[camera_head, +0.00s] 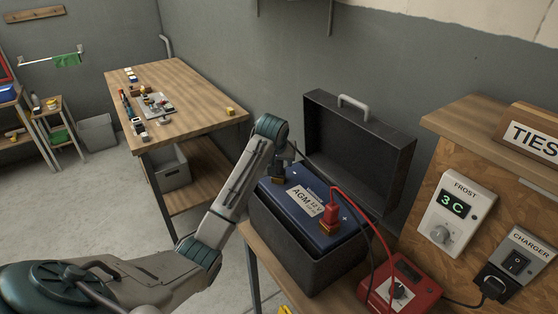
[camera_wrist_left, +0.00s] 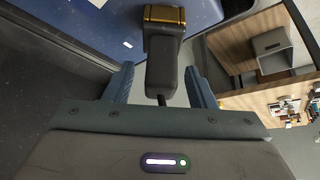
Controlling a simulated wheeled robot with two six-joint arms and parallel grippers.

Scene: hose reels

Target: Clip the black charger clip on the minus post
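The blue AGM 12 V battery (camera_head: 322,234) sits in an open black case. The black charger clip (camera_wrist_left: 161,62), with a brass-coloured jaw, is over the battery's left end, and the jaw also shows in the head view (camera_head: 278,180). The minus post is hidden, so I cannot tell whether the jaw grips it. My left gripper (camera_head: 284,163) is at the clip. In the left wrist view its two blue fingers stand either side of the clip's black handle, with a visible gap on each side. My right gripper is not in view.
A red clip (camera_head: 331,212) stands at the battery's plus end, its cable leading to the red charger (camera_head: 401,287). The raised case lid (camera_head: 352,148) stands behind the battery. A wooden panel (camera_head: 466,205) with a frost dial and charger switch is at the right.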

